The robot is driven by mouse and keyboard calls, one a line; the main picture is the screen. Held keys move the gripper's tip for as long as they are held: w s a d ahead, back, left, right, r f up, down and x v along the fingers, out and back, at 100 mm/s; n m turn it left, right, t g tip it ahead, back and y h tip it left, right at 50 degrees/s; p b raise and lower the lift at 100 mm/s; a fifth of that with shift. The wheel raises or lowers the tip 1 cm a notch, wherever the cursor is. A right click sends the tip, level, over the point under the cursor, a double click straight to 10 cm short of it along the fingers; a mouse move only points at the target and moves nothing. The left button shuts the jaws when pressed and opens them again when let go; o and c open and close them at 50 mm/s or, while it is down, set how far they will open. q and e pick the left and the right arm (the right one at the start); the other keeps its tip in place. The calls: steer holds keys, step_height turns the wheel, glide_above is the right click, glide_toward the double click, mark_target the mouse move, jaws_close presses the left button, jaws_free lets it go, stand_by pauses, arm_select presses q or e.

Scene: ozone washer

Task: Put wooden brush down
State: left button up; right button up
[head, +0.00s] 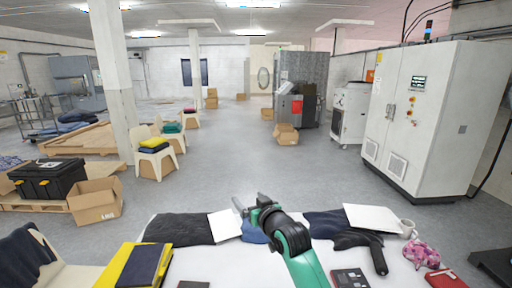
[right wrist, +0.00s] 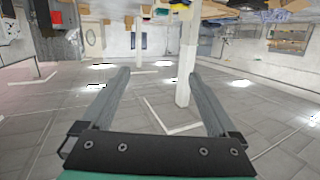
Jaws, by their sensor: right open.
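I cannot make out a wooden brush in either view. My right gripper (head: 240,206) is raised above the far edge of the white table (head: 222,263), in the middle of the head view. In the right wrist view its two fingers (right wrist: 158,74) stand wide apart with nothing between them. That view shows the room upside down and none of the tabletop. My green right arm hides part of the table. My left gripper is in neither view.
The table's centre left is bare.

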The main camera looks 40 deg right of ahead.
steer(key=s+a+r+n+t+y, duration=0.1)
steer(key=s+a+r+t, duration=0.3)
steer(key=r, duration=0.4)
steer(key=s+a+r+n+t+y, duration=0.1)
steer(key=s+a+r, duration=0.3)
steer(key=a+r, duration=0.35)
steer(key=s+a+r+n+t+y, duration=0.1)
steer(key=s+a+r+t, duration=0.3)
steer(key=r, duration=0.4)
steer(key=s+a+r+t+y, duration=0.1)
steer(key=s+a+r, duration=0.2)
steer(key=s, duration=0.4)
steer(key=s+a+r+n+t+y, duration=0.1)
steer(key=s+a+r+t+y, duration=0.1)
steer(key=s, duration=0.5)
step_height(320, 180, up, 2)
steer(key=shift+s+a+r+n+y, duration=0.3)
steer(key=shift+s+a, duration=0.1)
steer(key=shift+a, duration=0.2)
